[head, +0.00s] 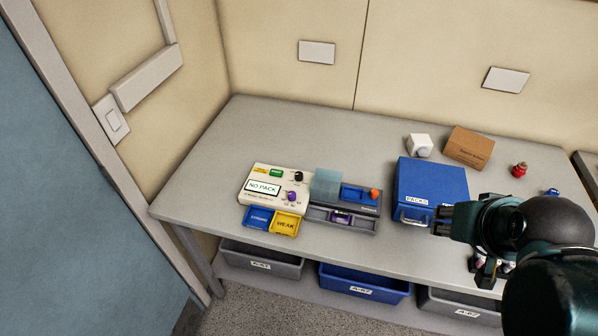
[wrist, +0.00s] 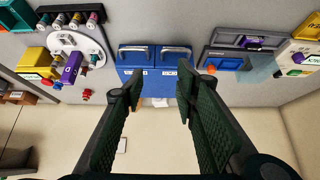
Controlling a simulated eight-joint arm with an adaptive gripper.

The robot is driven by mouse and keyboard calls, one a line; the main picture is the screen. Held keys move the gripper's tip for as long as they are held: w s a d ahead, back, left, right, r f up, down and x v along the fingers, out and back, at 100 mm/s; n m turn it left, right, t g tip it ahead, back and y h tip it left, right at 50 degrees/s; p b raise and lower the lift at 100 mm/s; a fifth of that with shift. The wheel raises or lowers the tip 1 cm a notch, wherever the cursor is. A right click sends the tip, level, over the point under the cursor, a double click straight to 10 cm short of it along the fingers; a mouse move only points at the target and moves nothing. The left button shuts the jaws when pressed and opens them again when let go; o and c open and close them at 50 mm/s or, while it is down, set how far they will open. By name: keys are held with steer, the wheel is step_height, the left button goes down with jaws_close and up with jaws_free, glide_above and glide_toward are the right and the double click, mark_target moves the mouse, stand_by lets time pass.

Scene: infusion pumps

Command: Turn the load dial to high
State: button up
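A cream pump panel (head: 260,200) sits on the left part of the table, its display reading NO PACK. It carries a black knob (head: 299,176) and a purple knob (head: 292,196). The knob lettering is too small to read, so I cannot tell which is the load dial or its setting. In the wrist view the panel (wrist: 313,28) is at the right edge, partly cut off, with the purple knob (wrist: 298,58) showing. My gripper (wrist: 160,84) is open and empty, its fingers well apart, near the blue drawer box and away from the panel.
A grey unit (head: 345,222) with an orange knob adjoins the panel. The blue PACKS box (head: 432,180) stands between it and my arm. A white block (head: 419,145) and cardboard box (head: 468,147) are behind. The table left of the panel is clear.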

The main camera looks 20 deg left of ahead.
steer(key=w+a+r+g+p, duration=0.2)
steer(key=w+a+r+p, duration=0.25)
steer(key=w+a, duration=0.35)
steer(key=n+g+p, duration=0.2)
steer(key=g+p, duration=0.3)
steer(key=p, duration=0.7)
glide_toward(299, 174)
steer(key=shift+w+d+f, duration=0.1)
steer(key=shift+d+f, duration=0.05)
steer(key=shift+d, duration=0.15)
steer(key=shift+a+f, duration=0.3)
steer(key=shift+a, duration=0.05)
steer(key=shift+f, duration=0.1)
steer(key=shift+f, duration=3.75)
